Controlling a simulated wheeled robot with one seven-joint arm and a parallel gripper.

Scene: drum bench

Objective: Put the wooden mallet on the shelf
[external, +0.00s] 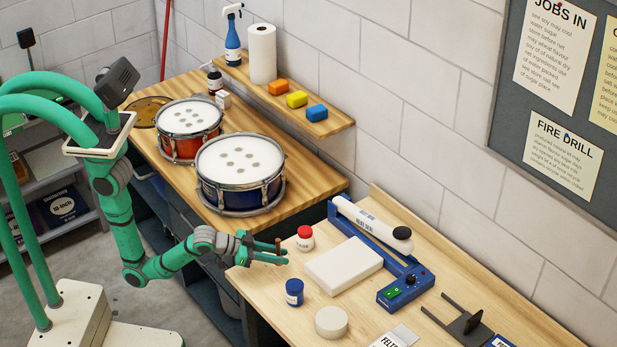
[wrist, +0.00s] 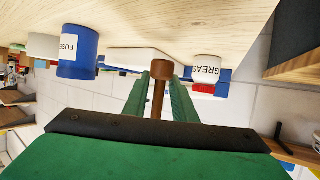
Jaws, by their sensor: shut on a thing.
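My gripper (external: 280,252) is over the near left edge of the light workbench. It is shut on a brown wooden piece, which I take to be the mallet (external: 278,242). In the wrist view the mallet (wrist: 158,78) shows as a brown shaft with a wider end, between the two green fingers of my gripper (wrist: 160,98). The rest of the mallet is hidden by my gripper. The wooden shelf (external: 338,128) is on the wall behind the drums, up and to the right of them.
The shelf holds a blue spray bottle (external: 232,45), a paper roll (external: 262,54) and coloured blocks (external: 297,99). Two drums (external: 240,165) stand below it. Near my gripper are a red-capped jar (external: 305,239), a blue jar (external: 294,292), a white slab (external: 343,266) and a sealer (external: 405,288).

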